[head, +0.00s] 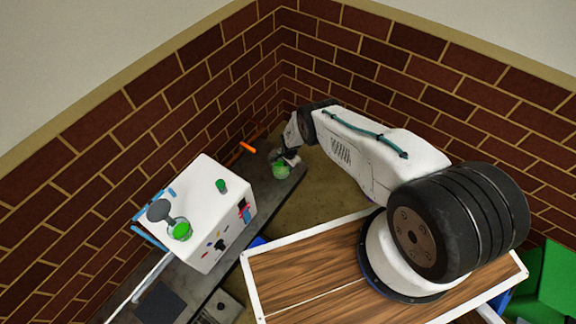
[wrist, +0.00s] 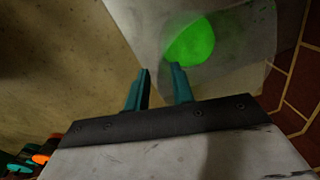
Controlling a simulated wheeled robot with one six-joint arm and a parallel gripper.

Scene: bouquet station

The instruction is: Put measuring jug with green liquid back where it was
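A clear measuring jug with green liquid (head: 281,171) stands on the dark grey counter near the wall corner in the head view. It also shows in the wrist view as a see-through vessel with bright green liquid (wrist: 190,42). My gripper (head: 289,158) is right at the jug, partly covering it in the head view. In the wrist view its two teal fingers (wrist: 160,70) are apart, with nothing clearly held between them. The fingertips point at the jug's near side and the right one overlaps it. Whether they touch it, I cannot tell.
A white box (head: 207,225) on the counter (head: 262,196) carries another vessel with green contents (head: 181,231) and a small green item (head: 221,186). An orange item (head: 248,147) lies near the brick wall. A wooden-topped table (head: 300,277) with white edging is in front.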

